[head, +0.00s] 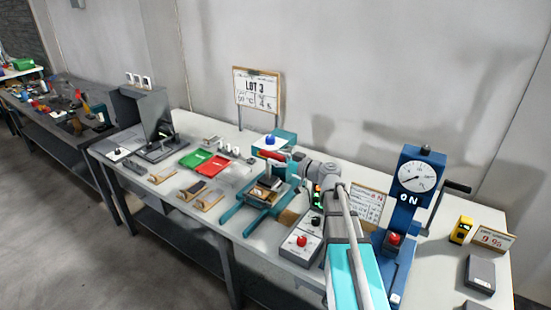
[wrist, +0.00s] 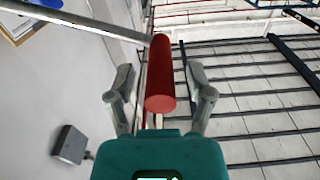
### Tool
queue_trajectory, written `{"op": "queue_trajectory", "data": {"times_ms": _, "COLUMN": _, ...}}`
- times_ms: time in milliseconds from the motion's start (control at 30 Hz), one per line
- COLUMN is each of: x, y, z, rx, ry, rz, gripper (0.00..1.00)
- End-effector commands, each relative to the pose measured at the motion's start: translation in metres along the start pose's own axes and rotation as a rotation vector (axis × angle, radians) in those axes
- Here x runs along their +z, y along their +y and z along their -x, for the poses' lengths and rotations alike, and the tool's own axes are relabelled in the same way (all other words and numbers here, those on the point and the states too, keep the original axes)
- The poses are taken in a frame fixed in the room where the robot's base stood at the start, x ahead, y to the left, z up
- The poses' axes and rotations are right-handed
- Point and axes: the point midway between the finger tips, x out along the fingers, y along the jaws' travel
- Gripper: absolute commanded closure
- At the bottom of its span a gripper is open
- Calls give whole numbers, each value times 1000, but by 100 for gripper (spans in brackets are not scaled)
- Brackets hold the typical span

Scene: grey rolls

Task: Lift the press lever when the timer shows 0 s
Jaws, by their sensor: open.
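The teal press (head: 262,212) stands mid-bench, with a wooden block in it. Its lever has a red grip (head: 271,156). In the wrist view the red grip (wrist: 160,80) lies between the two fingers of my gripper (wrist: 160,85), with a visible gap on each side. A grey bar (wrist: 80,20) runs from the grip to the upper left. My gripper is open and around the grip, not closed on it. In the head view my arm hides part of the press's right side. A small dark box with green lights (head: 318,196) may be the timer; its reading is too small to tell.
A blue column with a dial and "ON" (head: 409,195) stands right, with a black crank (head: 456,187). Red (head: 209,166) and green (head: 195,157) trays lie left.

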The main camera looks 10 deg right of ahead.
Motion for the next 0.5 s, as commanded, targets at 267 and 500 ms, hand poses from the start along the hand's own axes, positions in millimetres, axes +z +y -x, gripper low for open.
{"op": "queue_trajectory", "data": {"times_ms": 267, "x": 0, "y": 0, "z": -8, "rx": -1, "ry": 0, "rz": 0, "gripper": 32}}
{"op": "queue_trajectory", "data": {"times_ms": 500, "x": 0, "y": 0, "z": -8, "rx": 0, "ry": 0, "rz": 0, "gripper": 40}}
